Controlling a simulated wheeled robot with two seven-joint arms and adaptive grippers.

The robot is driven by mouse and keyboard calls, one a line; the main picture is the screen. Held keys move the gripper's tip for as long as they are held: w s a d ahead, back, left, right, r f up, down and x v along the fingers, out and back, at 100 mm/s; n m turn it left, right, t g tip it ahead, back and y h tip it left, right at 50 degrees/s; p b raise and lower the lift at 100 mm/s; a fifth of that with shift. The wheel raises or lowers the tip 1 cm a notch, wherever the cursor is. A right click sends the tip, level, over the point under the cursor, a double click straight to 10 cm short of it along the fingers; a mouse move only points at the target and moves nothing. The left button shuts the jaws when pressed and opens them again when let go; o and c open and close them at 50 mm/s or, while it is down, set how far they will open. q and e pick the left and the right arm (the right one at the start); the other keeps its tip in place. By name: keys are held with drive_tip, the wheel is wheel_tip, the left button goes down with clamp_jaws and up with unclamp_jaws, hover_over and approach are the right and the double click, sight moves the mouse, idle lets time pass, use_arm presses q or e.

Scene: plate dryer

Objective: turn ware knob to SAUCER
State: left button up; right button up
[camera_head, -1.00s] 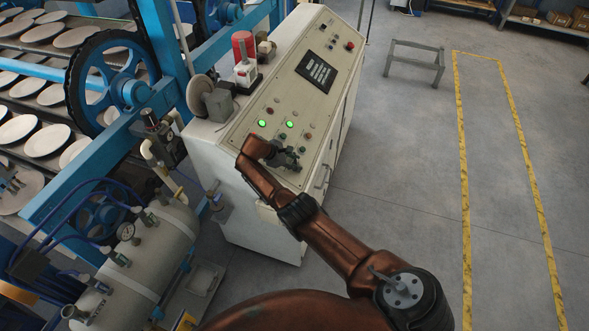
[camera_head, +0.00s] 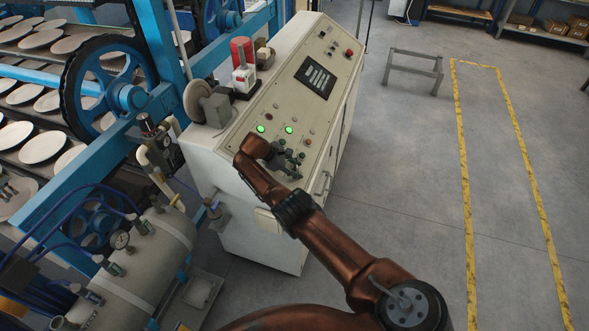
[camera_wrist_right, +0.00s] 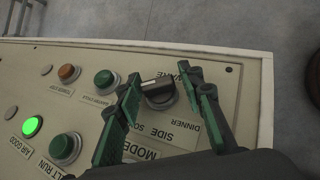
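The ware knob (camera_wrist_right: 158,92) is a round black knob with a pale pointer bar, seen upside down in the right wrist view. Labels reading WARE, DINNER and SIDE show beside it; another beginning SO is partly covered. I cannot make out a SAUCER label. My right gripper (camera_wrist_right: 162,82) is open, its green-padded fingers on either side of the knob. The left finger is very close to the knob; I cannot tell if it touches. In the head view my right gripper (camera_head: 288,160) is over the lower end of the control panel (camera_head: 268,108). My left gripper is not in view.
Green, amber and unlit buttons sit near the knob, including a green button (camera_wrist_right: 65,148). A dark screen (camera_head: 315,76) and a red button (camera_head: 348,53) are higher on the panel. The dryer's blue wheel (camera_head: 125,92) is to the left. Open floor lies right.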

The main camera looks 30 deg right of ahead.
drive_tip(key=shift+o, duration=1.1)
drive_tip(key=shift+w, duration=0.1)
drive_tip(key=shift+a+r, duration=0.1)
drive_tip(key=shift+w+a, duration=0.1)
drive_tip(key=shift+a+r, duration=0.15)
drive_tip(key=shift+r, duration=0.1)
drive_tip(key=v, duration=1.1)
drive_tip(key=shift+a+r, duration=0.1)
drive_tip(key=shift+r, duration=0.1)
